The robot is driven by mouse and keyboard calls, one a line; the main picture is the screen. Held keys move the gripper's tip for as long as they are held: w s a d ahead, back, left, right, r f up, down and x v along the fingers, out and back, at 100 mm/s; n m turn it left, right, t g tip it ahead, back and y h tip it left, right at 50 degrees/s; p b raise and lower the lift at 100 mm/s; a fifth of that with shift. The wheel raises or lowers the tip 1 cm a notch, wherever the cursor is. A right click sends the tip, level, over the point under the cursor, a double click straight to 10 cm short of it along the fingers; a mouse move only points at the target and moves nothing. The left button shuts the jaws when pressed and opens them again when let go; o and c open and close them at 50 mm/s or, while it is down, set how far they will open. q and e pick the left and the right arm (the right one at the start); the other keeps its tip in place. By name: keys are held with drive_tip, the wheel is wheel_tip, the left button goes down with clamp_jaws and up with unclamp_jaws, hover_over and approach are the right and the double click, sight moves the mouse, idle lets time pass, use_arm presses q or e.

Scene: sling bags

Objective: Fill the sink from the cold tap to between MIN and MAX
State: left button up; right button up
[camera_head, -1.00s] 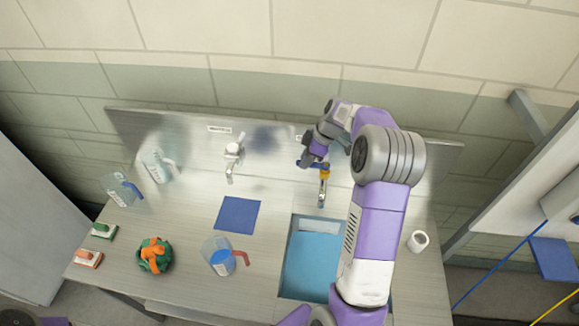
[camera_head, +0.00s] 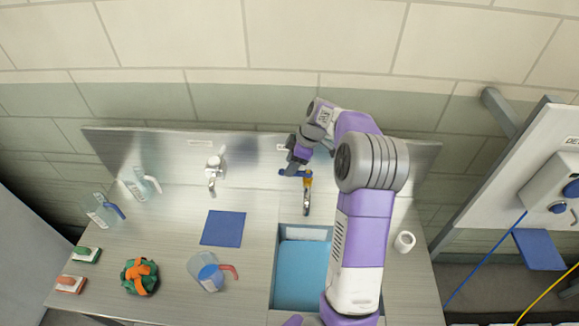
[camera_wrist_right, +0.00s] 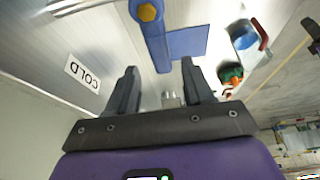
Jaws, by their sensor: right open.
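The sink (camera_head: 303,292) is set into the counter, with a flat light-blue surface inside; I cannot read level marks. My right arm covers its right side. A brass tap (camera_head: 307,190) with a blue lever (camera_head: 294,173) stands behind it. I cannot tell whether water runs. My right gripper (camera_head: 291,168) is open at the lever. In the right wrist view, the blue lever (camera_wrist_right: 157,45) reaches down between the open fingertips (camera_wrist_right: 158,72), with gaps on both sides. A COLD label (camera_wrist_right: 82,73) is on the backsplash. My left gripper is not in view.
Another tap (camera_head: 213,172) stands left on the backsplash. A blue square mat (camera_head: 223,228), a jug with blue liquid (camera_head: 208,272), a green-orange bundle (camera_head: 140,276) and two brushes (camera_head: 86,254) lie left. A white cup (camera_head: 404,241) stands right of my arm.

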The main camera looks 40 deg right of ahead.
sight(299, 171)
drive_tip(key=v, duration=0.5)
drive_tip(key=shift+s+d+r, duration=0.1)
drive_tip(key=shift+s+r, duration=0.05)
drive_tip(key=shift+r, duration=0.15)
